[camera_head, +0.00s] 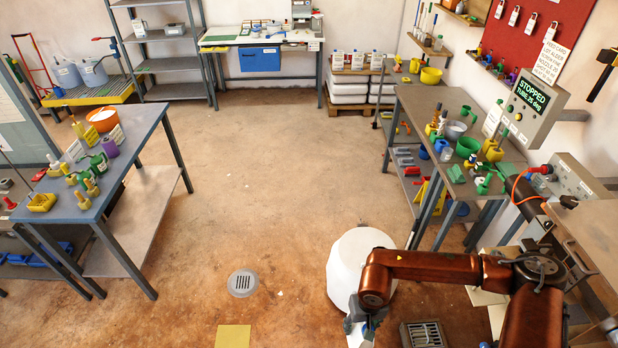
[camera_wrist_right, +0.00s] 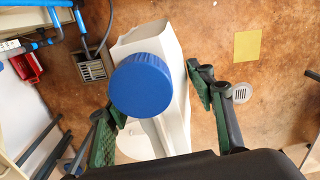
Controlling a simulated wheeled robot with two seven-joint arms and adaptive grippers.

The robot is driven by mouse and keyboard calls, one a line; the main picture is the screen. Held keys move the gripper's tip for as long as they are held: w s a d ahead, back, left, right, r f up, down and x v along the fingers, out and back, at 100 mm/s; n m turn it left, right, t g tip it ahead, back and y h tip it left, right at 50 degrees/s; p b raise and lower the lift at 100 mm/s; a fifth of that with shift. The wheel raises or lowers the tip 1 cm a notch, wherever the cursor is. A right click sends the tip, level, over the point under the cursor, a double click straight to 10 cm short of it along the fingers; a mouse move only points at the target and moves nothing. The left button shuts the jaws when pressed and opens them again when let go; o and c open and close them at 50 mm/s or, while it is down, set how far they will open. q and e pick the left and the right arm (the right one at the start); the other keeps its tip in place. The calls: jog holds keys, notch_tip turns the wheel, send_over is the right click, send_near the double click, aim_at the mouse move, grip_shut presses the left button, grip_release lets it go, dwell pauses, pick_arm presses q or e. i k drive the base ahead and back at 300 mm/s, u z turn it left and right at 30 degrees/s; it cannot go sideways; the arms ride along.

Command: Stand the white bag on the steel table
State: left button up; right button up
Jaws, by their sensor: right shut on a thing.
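The white bag (camera_wrist_right: 150,38) is in my right gripper (camera_wrist_right: 158,92) in the right wrist view, a pale body between the two green-padded fingers. A round blue cap (camera_wrist_right: 142,85) covers its middle. In the head view my right gripper (camera_head: 364,324) is low at the bottom, with the bag (camera_head: 358,340) mostly hidden or cut off there. A grey-topped table (camera_head: 438,103) stands at right and a blue-grey table (camera_head: 135,120) at left; I cannot tell which is the steel table. My left gripper is not in view.
A large white rounded object (camera_head: 345,262) stands on the floor beyond my right gripper. Bottles, bowls and tools crowd the right table. A control box (camera_head: 532,110) rises at its side. The central floor is open, with a round drain (camera_head: 243,283) and yellow mat (camera_head: 233,337).

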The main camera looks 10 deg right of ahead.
aim_at(431, 118)
jog(key=u, duration=0.2)
jog(key=i, duration=3.4)
jog(key=z, duration=0.55)
jog(key=i, duration=1.45)
jog(key=z, duration=1.75)
jog(key=i, duration=1)
jog(key=z, duration=0.6)
